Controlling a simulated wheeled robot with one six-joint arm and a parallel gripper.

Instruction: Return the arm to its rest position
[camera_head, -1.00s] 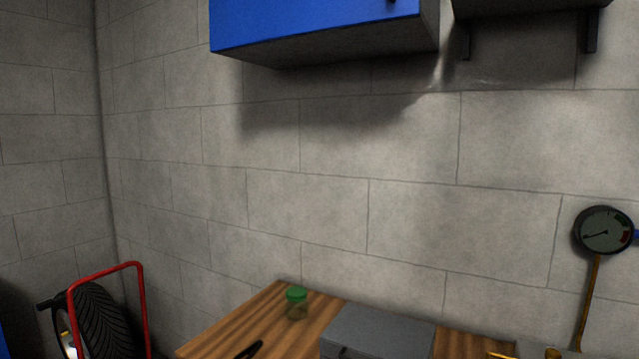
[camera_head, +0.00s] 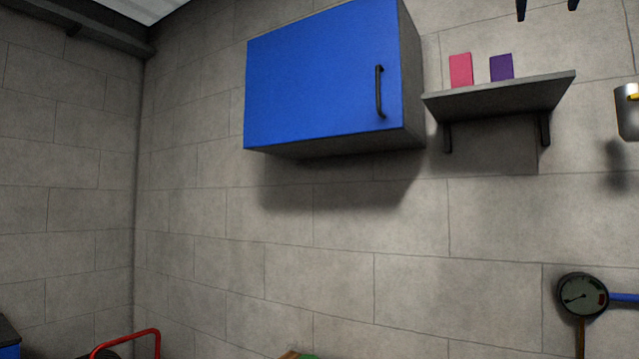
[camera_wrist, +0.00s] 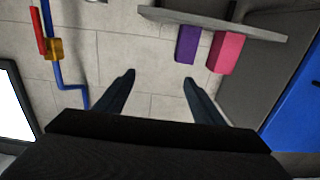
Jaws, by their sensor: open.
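My gripper (camera_wrist: 158,80) shows in the wrist view with its two dark fingers spread apart and bare wall between them. It is open and holds nothing. In the head view, two dark tips at the top edge near the right look like my fingertips; the rest of my arm is out of that picture.
A blue wall cabinet (camera_head: 325,80) hangs left of a grey shelf (camera_head: 500,98) bearing a pink box (camera_head: 461,70) and a purple box (camera_head: 501,67). A round gauge (camera_head: 582,295) is at lower right. The wrist view shows a blue pipe (camera_wrist: 52,60) and part of a screen (camera_wrist: 14,110).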

